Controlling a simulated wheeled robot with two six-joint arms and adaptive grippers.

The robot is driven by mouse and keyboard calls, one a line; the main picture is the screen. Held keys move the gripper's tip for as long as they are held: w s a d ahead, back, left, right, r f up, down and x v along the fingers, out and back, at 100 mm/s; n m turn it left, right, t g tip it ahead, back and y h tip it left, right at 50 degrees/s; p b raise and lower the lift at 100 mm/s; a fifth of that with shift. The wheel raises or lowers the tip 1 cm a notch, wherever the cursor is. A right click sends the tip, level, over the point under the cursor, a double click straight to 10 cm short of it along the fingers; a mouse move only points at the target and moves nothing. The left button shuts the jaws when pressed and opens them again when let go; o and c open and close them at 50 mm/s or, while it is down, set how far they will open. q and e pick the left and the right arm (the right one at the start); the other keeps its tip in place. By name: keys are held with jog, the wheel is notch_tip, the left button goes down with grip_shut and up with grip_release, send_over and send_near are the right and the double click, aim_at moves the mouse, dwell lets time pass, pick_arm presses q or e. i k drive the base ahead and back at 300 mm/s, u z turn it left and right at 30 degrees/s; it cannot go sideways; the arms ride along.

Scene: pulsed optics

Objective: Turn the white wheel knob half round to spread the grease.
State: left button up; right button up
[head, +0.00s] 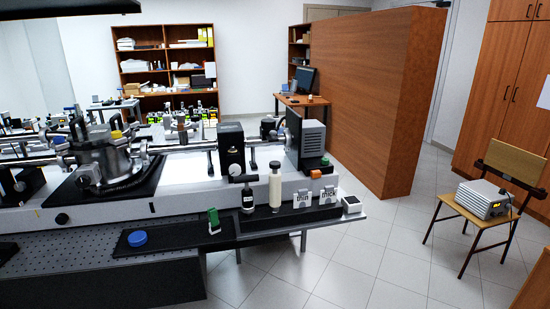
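I cannot clearly make out a white wheel knob. A small white block with a dark round top (351,204) sits at the right end of the bench's front shelf. A cream bottle with a dark cap (275,188) stands upright on the shelf, with a small dark bottle (248,197) to its left. Labels reading "thin" (302,198) and "thick" (328,194) stand to its right. No grease is distinguishable at this size. Neither of my grippers is in view.
A blue round lid (137,238) and a green-and-white item (213,220) are on the dark front ledge. A round metal apparatus (105,160) stands on the bench at left. A chair (467,205) holding a grey box (491,200) is at right, with open tiled floor (390,255) between.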

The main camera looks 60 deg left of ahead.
aim_at(235, 170)
jog(key=i, duration=2.75)
jog(key=u, duration=3.25)
